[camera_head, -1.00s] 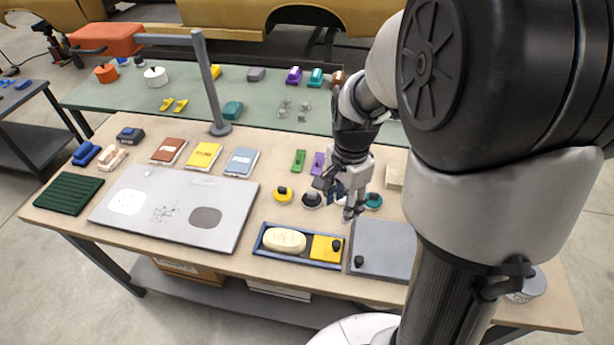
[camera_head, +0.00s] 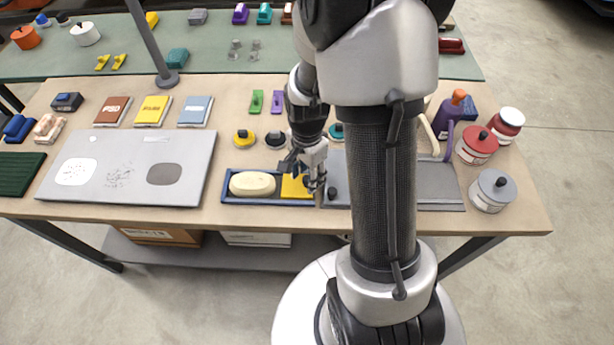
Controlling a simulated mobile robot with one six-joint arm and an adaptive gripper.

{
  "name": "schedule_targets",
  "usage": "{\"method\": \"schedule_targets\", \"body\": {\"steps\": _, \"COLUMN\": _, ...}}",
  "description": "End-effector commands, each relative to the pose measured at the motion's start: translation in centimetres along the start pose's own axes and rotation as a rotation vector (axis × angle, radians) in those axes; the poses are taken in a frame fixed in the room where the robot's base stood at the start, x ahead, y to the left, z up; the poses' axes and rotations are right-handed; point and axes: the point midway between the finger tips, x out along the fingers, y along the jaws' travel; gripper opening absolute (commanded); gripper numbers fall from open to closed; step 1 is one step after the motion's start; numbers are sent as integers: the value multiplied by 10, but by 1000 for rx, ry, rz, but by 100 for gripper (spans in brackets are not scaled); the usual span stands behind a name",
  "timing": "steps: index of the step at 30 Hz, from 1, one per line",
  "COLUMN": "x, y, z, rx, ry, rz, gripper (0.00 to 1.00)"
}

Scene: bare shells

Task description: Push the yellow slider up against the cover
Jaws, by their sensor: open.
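The yellow slider (camera_head: 291,188) is a flat yellow block at the right part of a shallow blue tray (camera_head: 236,201). A cream oval block (camera_head: 252,184) lies in the same tray, just left of the slider. A flat grey plate with a small dark knob (camera_head: 332,193) lies right of the tray; I cannot tell which piece is the cover. My gripper (camera_head: 307,180) is open and empty, low over the slider's right end. It hides that end and its dark knob in part. I cannot tell whether a finger touches the slider.
My arm hides much of the table to the right of the tray. A large light panel (camera_head: 190,180) lies to the left. Round pucks (camera_head: 243,140) stand behind the tray. Tins (camera_head: 490,190) and bottles stand at the right. A lamp post (camera_head: 150,45) rises at the back.

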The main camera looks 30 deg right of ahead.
Motion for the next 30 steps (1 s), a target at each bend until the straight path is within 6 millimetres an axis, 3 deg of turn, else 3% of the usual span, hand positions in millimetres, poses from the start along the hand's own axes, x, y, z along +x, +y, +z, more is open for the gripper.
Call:
{"method": "schedule_targets", "body": {"steps": 10, "x": 3, "y": 0, "z": 0, "rx": 0, "ry": 0, "rz": -1, "gripper": 40}}
{"method": "schedule_targets", "body": {"steps": 27, "x": 3, "y": 0, "z": 0, "rx": 0, "ry": 0, "rz": -1, "gripper": 2}}
{"method": "schedule_targets", "body": {"steps": 30, "x": 3, "y": 0, "z": 0, "rx": 0, "ry": 0, "rz": -1, "gripper": 0}}
